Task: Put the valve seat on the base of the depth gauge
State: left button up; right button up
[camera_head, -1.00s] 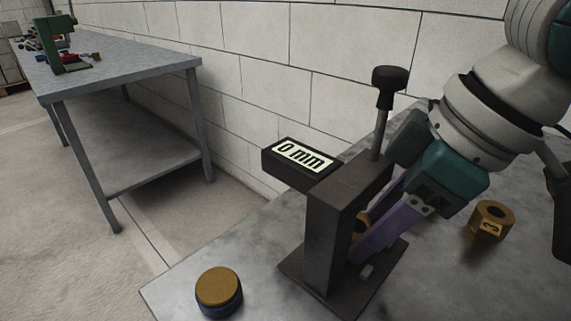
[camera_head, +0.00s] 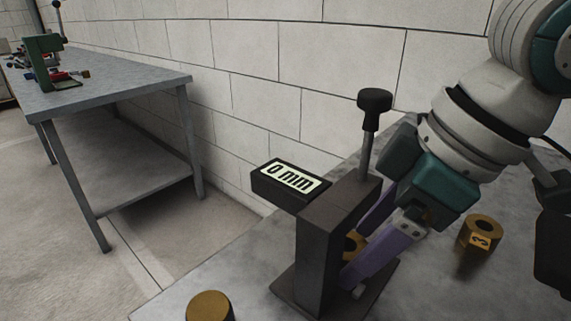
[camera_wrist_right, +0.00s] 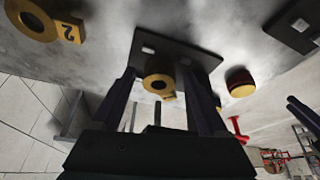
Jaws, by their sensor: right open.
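The depth gauge (camera_head: 325,230) stands upright on the table, with a dark post, a black knob and a display reading 0 mm. Its flat base (camera_wrist_right: 190,52) shows in the right wrist view. A brass ring, the valve seat (camera_wrist_right: 158,84), is at the base, under the gauge's arm; it is partly hidden behind a finger in the head view (camera_head: 352,244). My right gripper (camera_head: 356,252) is open, its purple fingers on either side of the ring. Gaps show between ring and fingers in the wrist view. My left gripper is not in view.
Another numbered brass ring (camera_head: 481,232) lies on the table right of the gauge. A brass-topped round piece (camera_head: 209,307) sits at the front left. A second table (camera_head: 125,85) with a green tool stands at the far left, near the block wall (camera_head: 270,75).

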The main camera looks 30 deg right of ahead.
jog(key=p+v, duration=0.3)
jog(key=v, duration=0.8)
jog(key=shift+s+r, duration=0.15)
jog(key=shift+r, duration=0.05)
